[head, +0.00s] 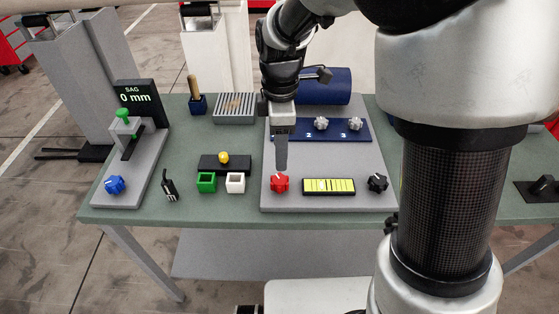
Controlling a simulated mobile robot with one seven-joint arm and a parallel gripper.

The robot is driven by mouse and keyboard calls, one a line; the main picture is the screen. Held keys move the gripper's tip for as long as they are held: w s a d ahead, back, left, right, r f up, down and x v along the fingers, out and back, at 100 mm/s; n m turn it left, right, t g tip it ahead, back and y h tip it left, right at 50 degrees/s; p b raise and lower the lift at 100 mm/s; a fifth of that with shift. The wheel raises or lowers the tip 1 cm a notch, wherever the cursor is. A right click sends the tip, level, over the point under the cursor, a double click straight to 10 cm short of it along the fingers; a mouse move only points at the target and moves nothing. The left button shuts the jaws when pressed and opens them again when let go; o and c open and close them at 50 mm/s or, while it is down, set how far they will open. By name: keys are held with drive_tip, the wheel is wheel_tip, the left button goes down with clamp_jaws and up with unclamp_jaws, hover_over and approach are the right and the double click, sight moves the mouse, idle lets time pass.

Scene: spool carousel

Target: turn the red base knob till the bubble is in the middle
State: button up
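The red base knob (279,184) sits at the front left of a grey plate (300,203) on the green table. It is lobed, with a small pale mark on top. The level vial (329,186) lies just right of it, yellow-green in a black frame. A paler patch shows left of its middle, but the bubble is too small to place surely. My gripper (281,169) points straight down with its tips just above or at the red knob. The fingers overlap from this side, so their opening and any contact are hidden.
A black knob (377,182) sits right of the vial. Behind are a blue panel (338,134) with grey knobs and a blue cylinder (330,86). Green (206,183) and white (235,183) boxes stand to the left. A blue knob (114,185) is at far left.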

sight(280, 179)
wheel_tip(280, 179, down, 10)
drive_tip(key=shift+f, duration=0.2)
drive_tip(key=c, duration=1)
